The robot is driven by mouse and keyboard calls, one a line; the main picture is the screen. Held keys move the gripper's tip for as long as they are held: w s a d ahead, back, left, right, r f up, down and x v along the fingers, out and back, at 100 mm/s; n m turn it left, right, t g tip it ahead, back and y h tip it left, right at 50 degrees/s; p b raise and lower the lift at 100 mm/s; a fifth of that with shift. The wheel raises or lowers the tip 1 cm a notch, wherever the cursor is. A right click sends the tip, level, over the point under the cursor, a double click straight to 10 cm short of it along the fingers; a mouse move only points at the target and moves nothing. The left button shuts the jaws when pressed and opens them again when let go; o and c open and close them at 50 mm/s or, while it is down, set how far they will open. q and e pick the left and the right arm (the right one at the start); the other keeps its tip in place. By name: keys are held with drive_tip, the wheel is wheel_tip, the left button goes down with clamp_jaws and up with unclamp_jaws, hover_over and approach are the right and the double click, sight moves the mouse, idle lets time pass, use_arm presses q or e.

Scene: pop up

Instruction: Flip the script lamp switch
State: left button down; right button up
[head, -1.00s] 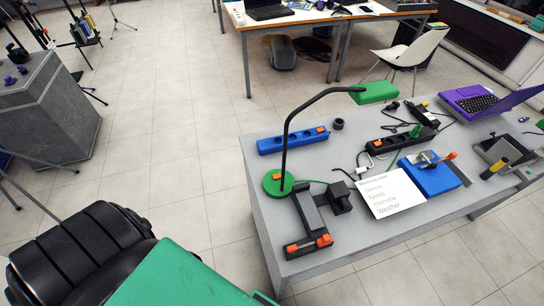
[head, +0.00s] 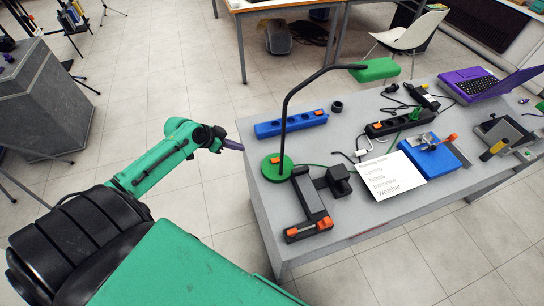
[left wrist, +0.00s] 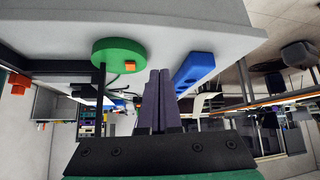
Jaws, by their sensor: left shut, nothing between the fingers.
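The script lamp has a round green base (head: 272,167) with a small orange switch (head: 275,160), a bent black arm and a green head (head: 376,70). It stands near the left edge of the grey table. The wrist view, tipped over, shows the green base (left wrist: 108,50) and orange switch (left wrist: 130,67) left of the fingers. My left gripper (head: 232,145) is shut and empty, just off the table's left edge, apart from the lamp. Its dark fingers (left wrist: 159,95) lie together in the wrist view. The printed script (head: 390,178) lies right of the lamp. My right gripper is not in view.
A blue power strip (head: 290,124) lies behind the lamp base. A black bracket with orange ends (head: 312,208) lies in front of it. A black power strip (head: 400,124), a blue block device (head: 432,158) and a purple laptop (head: 490,84) are further right.

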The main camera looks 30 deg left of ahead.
use_arm(q)
drive_tip(key=d+r+m+h, duration=0.1)
drive_tip(key=d+r+m, duration=0.1)
drive_tip(key=d+r, duration=0.3)
drive_tip(key=shift+d+r+m+g+h, duration=0.2)
drive_tip(key=shift+r+m+g+h, duration=0.15)
drive_tip(key=shift+r, duration=0.25)
drive_tip(key=shift+w+f, duration=0.1)
drive_tip(key=shift+w, duration=0.1)
hover_over(272, 160)
wheel_tip(272, 160, down, 6)
drive_tip(key=shift+s+f+p, duration=0.1)
drive_tip(key=shift+f+p, duration=0.05)
drive_tip(key=shift+p, duration=0.2)
wheel_tip(272, 160, down, 4)
drive_tip(key=shift+d, duration=0.1)
drive_tip(key=shift+f, duration=0.3)
